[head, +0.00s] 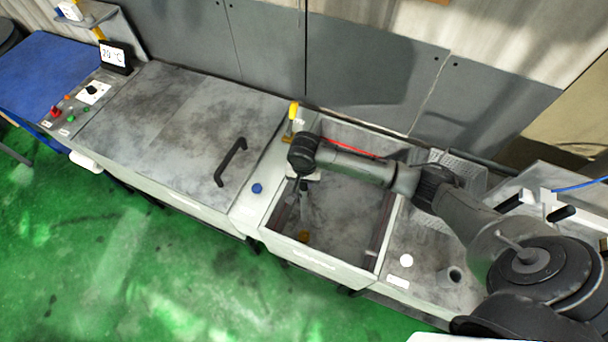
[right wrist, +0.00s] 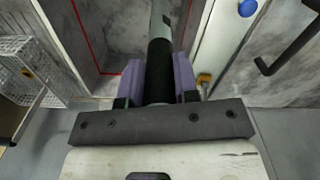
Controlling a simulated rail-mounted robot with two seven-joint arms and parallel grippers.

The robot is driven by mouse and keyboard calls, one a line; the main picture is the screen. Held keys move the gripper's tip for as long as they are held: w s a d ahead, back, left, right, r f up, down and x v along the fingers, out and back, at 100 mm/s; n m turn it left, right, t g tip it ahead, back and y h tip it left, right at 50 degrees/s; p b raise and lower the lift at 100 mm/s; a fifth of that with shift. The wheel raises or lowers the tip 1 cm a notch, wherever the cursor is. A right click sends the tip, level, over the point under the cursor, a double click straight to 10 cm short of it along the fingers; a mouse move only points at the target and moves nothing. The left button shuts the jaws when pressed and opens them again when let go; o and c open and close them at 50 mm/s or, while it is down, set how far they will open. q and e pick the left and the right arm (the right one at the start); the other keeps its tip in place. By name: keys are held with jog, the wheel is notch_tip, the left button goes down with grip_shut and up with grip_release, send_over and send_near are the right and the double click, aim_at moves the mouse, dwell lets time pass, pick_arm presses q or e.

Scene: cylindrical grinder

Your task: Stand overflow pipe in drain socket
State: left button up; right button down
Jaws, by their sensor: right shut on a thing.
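My right gripper (head: 304,183) reaches over the open tank (head: 345,205), near its left side. It is shut on the overflow pipe, with purple finger pads on both sides of the pipe's black sleeve (right wrist: 159,68) in the right wrist view. The grey part of the pipe (right wrist: 163,20) runs out of the top of that view; it also shows below the gripper in the head view (head: 305,212). A small brass-coloured fitting (head: 303,236), possibly the drain socket, lies just beyond the pipe's lower end. I cannot tell whether they touch. My left gripper is out of view.
A yellow-handled valve (head: 293,111) stands at the tank's back left corner. A blue knob (head: 257,188) and a lid with a black handle (head: 230,162) are on the left.

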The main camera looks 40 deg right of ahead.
send_over(304, 209)
jog(key=f, duration=0.3)
jog(key=w+f, duration=0.1)
jog(key=f, duration=0.1)
jog(key=shift+d+f, duration=0.35)
jog(key=shift+d, duration=0.05)
notch_tip(304, 209, down, 4)
jog(key=b, duration=0.2)
jog(key=shift+r+b, duration=0.25)
jog(key=shift+b, duration=0.1)
notch_tip(304, 209, down, 4)
jog(key=b, duration=0.4)
jog(key=shift+r, duration=0.25)
notch_tip(304, 209, down, 5)
jog(key=b, duration=0.6)
jog(key=shift+f, duration=0.15)
jog(key=shift+f+b, duration=0.95)
jog(key=shift+f, duration=1.5)
jog(key=shift+p, duration=0.45)
